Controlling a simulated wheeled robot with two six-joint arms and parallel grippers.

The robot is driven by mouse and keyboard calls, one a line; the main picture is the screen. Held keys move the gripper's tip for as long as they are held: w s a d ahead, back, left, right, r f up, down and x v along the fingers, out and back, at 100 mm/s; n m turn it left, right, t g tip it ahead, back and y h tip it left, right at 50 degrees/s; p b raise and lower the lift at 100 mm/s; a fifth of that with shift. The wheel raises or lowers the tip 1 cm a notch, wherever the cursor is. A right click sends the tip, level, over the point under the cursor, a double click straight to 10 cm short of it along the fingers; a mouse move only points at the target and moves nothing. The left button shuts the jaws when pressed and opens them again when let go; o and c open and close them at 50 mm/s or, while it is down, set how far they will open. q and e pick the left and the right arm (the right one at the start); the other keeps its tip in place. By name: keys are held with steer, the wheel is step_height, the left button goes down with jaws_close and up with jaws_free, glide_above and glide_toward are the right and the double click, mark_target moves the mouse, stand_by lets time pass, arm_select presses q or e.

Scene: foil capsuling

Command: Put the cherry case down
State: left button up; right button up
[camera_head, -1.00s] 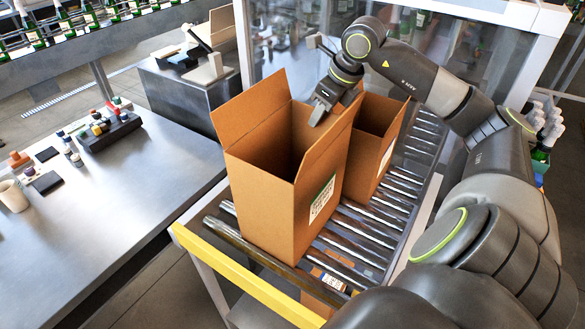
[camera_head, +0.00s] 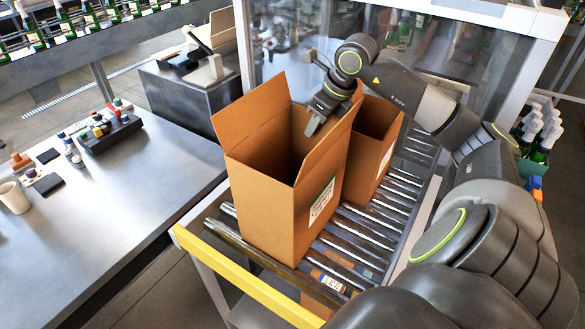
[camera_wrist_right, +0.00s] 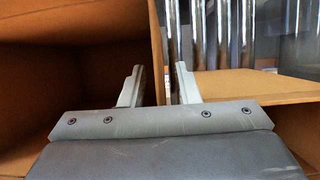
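A tall open cardboard case (camera_head: 270,205) with a green-edged label stands on the roller conveyor (camera_head: 365,225). A second open cardboard case (camera_head: 370,155) stands close behind it to the right. The frames do not show which one holds cherry. My right gripper (camera_head: 316,122) points down at the top of the front case's right wall. In the right wrist view, the gripper's fingers (camera_wrist_right: 158,80) stand either side of an upright cardboard wall (camera_wrist_right: 155,35), with small gaps showing. The undersides of the cases are hidden. My left gripper is not in view.
A yellow bar (camera_head: 245,285) edges the conveyor's near end. A steel table (camera_head: 110,205) on the left holds a dark rack of small bottles (camera_head: 108,132) and a white cup (camera_head: 13,198). Clear panels stand behind the conveyor. Foil-topped bottles (camera_head: 540,145) stand at right.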

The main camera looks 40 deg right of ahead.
steer(key=shift+f+b, duration=0.15)
steer(key=shift+b, duration=0.2)
stand_by(0.4)
jaws_close()
stand_by(1.3)
